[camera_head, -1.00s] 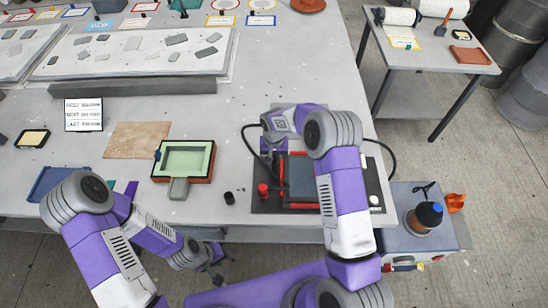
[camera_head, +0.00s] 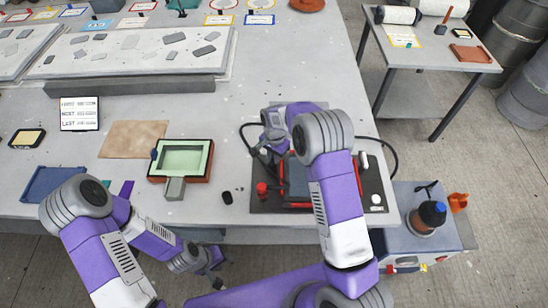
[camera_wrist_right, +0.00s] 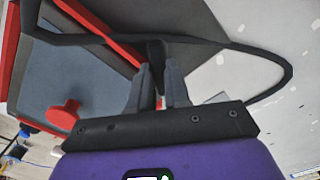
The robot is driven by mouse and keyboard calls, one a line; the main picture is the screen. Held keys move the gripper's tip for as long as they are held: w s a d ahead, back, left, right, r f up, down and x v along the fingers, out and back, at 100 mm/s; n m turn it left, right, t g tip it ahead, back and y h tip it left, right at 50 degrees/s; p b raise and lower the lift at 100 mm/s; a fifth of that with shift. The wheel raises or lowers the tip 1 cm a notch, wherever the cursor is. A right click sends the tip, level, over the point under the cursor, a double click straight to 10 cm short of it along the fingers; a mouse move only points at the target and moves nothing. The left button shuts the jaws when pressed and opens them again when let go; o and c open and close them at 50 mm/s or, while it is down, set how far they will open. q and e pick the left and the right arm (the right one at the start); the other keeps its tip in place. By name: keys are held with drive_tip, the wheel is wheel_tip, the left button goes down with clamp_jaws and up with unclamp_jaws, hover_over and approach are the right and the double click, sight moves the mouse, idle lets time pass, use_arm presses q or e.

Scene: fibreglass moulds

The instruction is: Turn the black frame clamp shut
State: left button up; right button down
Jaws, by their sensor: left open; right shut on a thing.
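The red frame (camera_head: 281,178) with a dark grey panel (camera_head: 297,180) lies on a dark base near the table's front right. In the right wrist view the red frame (camera_wrist_right: 12,45) and panel (camera_wrist_right: 75,85) fill the left side. My right gripper (camera_head: 268,150) is at the frame's far side. In the wrist view its fingers (camera_wrist_right: 158,85) are shut on a narrow black part, seemingly the black frame clamp (camera_wrist_right: 156,52). Most of the clamp is hidden in the head view. My left gripper (camera_head: 214,268) is open and empty, low before the table's front edge.
A red knob (camera_head: 262,190) stands at the base's left, and a white knob (camera_head: 376,199) at its right. A black hose (camera_head: 391,150) loops around the frame. A green-lined tray (camera_head: 182,158) lies to the left.

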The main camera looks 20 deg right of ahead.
drive_tip(key=m, duration=0.4)
drive_tip(key=shift+s+m, duration=0.15)
drive_tip(key=shift+m, duration=0.15)
drive_tip(key=m+p, duration=0.1)
drive_tip(key=m, duration=0.4)
drive_tip(key=shift+s+r, duration=0.1)
drive_tip(key=shift+s, duration=0.05)
drive_tip(key=shift+m, duration=0.4)
drive_tip(key=c, duration=1.1)
unclamp_jaws()
wheel_tip(320, 180, up, 8)
drive_tip(key=shift+f, duration=0.25)
